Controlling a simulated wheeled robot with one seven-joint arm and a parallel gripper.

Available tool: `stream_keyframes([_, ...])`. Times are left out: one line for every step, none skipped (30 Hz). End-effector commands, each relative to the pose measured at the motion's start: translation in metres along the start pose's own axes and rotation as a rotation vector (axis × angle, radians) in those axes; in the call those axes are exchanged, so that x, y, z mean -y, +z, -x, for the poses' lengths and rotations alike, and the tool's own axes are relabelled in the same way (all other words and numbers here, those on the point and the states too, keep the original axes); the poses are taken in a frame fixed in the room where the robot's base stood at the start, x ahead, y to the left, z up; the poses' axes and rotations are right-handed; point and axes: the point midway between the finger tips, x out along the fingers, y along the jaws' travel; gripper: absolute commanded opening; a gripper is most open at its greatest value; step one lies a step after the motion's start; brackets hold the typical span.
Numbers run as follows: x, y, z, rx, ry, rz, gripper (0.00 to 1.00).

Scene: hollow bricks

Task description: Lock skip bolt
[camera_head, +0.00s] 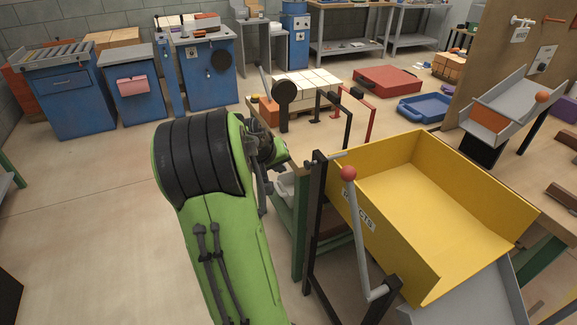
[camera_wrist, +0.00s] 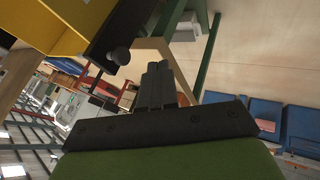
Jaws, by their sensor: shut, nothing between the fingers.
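The yellow skip (camera_head: 440,205) stands at the right in the head view, upright and apparently empty, with a partly hidden label on its side. A black post frame (camera_head: 318,215) stands at its left. A small grey bolt (camera_head: 338,157) shows near the top of this frame. My gripper (camera_wrist: 158,72) is shut and empty, apart from the knob. In the head view my arm largely hides it, left of the post.
A grey lever with a red ball (camera_head: 348,173) stands before the skip. A green-legged bench (camera_head: 299,235) is beside the frame. Grey chutes flank the skip at right. Blue cabinets (camera_head: 75,100) line the back left. The floor (camera_head: 90,220) at left is clear.

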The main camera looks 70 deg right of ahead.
Motion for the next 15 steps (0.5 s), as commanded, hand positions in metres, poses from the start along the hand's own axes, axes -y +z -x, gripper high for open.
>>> stream_keyframes([-0.003,-0.003,0.017,-0.003,0.000,-0.002,0.00])
stream_keyframes([-0.003,-0.002,0.024,-0.003,0.000,-0.001,0.00])
stream_keyframes([-0.003,-0.002,0.034,-0.001,0.000,-0.002,0.00])
stream_keyframes([-0.003,-0.002,0.041,-0.002,0.000,-0.001,0.00])
stream_keyframes([-0.003,-0.002,0.047,-0.002,0.001,-0.002,0.00])
stream_keyframes([-0.002,-0.002,0.055,-0.001,-0.001,-0.001,0.00])
stream_keyframes([-0.003,-0.002,0.060,-0.002,0.000,-0.001,0.00])
stream_keyframes([-0.002,-0.002,0.064,-0.001,0.000,0.000,0.00])
stream_keyframes([-0.002,-0.001,0.069,0.000,0.000,0.000,0.00])
stream_keyframes([-0.002,-0.001,0.072,0.001,0.001,-0.001,0.00])
stream_keyframes([-0.002,-0.001,0.074,0.001,0.001,-0.001,0.00])
stream_keyframes([-0.002,0.000,0.076,0.002,0.001,-0.001,0.00])
stream_keyframes([-0.002,0.000,0.076,0.002,0.001,-0.001,0.00])
stream_keyframes([-0.002,0.000,0.077,0.002,0.001,-0.001,0.00])
stream_keyframes([-0.002,0.000,0.077,0.003,0.001,-0.001,0.00])
